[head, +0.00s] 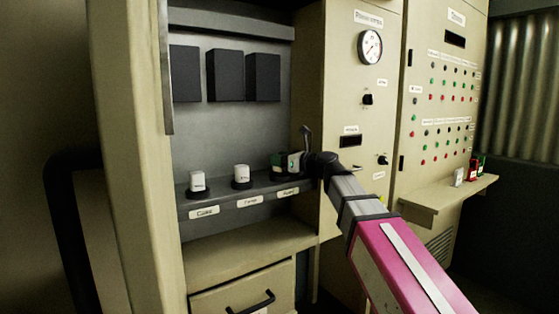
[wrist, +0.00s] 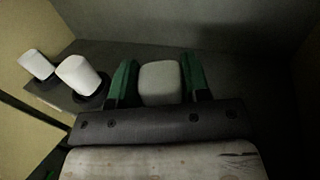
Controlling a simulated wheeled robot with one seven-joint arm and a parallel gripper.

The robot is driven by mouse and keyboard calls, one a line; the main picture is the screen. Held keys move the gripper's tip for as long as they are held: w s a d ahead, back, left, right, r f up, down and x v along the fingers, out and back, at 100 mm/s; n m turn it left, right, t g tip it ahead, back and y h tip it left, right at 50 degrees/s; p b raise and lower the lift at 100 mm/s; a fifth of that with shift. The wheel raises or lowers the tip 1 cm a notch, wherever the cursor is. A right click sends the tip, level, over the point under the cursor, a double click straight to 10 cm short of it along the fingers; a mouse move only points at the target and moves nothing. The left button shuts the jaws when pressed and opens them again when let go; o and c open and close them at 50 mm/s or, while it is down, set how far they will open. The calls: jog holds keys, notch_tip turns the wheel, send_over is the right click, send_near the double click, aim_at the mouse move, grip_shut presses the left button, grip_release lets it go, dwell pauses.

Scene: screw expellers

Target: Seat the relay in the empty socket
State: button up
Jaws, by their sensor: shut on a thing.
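My gripper (head: 287,161) has green fingers and is over the right end of the shelf inside the open cabinet. It is shut on a pale, block-shaped relay (wrist: 160,82), with one finger on each side of it in the wrist view. In the head view the relay is mostly hidden by the fingers. A dark round socket (head: 280,175) shows just below the gripper. Whether the relay's underside touches this socket or is above it, I cannot tell.
Two white relays stand in dark sockets to the left, one at the far left (head: 197,182) and one in the middle (head: 241,174). Labels line the shelf edge (head: 228,203). Dark boxes (head: 226,75) hang above. A side ledge (head: 440,197) holds several small blocks.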

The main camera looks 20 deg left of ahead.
jog(key=shift+f, duration=0.55)
dwell(0.4)
jog(key=o, duration=0.7)
jog(key=shift+c, duration=0.2)
jog(key=v, duration=1.1)
dwell(0.5)
